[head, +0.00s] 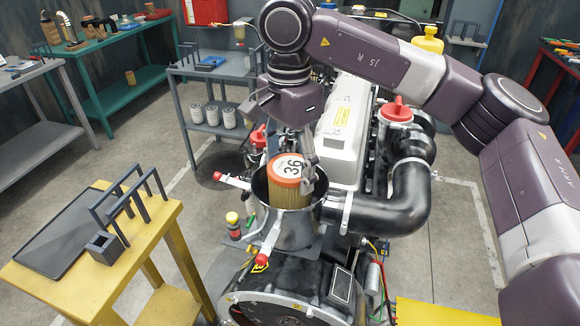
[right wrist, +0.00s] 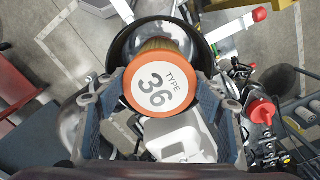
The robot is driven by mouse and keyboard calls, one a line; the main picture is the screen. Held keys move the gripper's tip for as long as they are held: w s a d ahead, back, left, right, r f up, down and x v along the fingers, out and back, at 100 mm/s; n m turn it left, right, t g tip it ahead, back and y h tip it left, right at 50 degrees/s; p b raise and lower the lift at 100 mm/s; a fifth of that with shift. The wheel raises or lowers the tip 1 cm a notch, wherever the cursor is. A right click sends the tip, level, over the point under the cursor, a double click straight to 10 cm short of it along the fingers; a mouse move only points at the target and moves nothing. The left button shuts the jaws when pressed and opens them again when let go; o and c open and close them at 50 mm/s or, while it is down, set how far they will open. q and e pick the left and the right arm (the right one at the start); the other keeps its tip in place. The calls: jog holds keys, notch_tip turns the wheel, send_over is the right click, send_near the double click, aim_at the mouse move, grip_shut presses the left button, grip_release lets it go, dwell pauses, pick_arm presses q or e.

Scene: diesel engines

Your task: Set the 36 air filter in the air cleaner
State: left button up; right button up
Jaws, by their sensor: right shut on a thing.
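The 36 air filter (head: 284,195) is a tan pleated cylinder with an orange rim and a white label reading 36. My right gripper (head: 308,167) is shut on its top end. The right wrist view shows the filter's labelled face (right wrist: 160,88) between the two fingers. The air cleaner (head: 290,234) is an open round metal housing on the engine. The filter stands nearly upright in its mouth, with its top above the rim and its lower part hidden by the front wall. I cannot tell whether it touches the bottom. My left gripper is not in view.
Clamp levers with red tips (head: 261,259) stick out around the housing. A black intake pipe (head: 400,200) is at its right. A yellow table (head: 160,245) with a dark tray and grey rack stands at left. A grey cart (head: 200,90) holds several pale canisters.

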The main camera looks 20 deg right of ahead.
jog(key=shift+a, duration=0.1)
jog(key=o, duration=1.8)
jog(key=shift+c, duration=0.7)
jog(key=shift+r, duration=0.1)
jog(key=shift+r+p, duration=2.7)
jog(key=shift+r, duration=1.2)
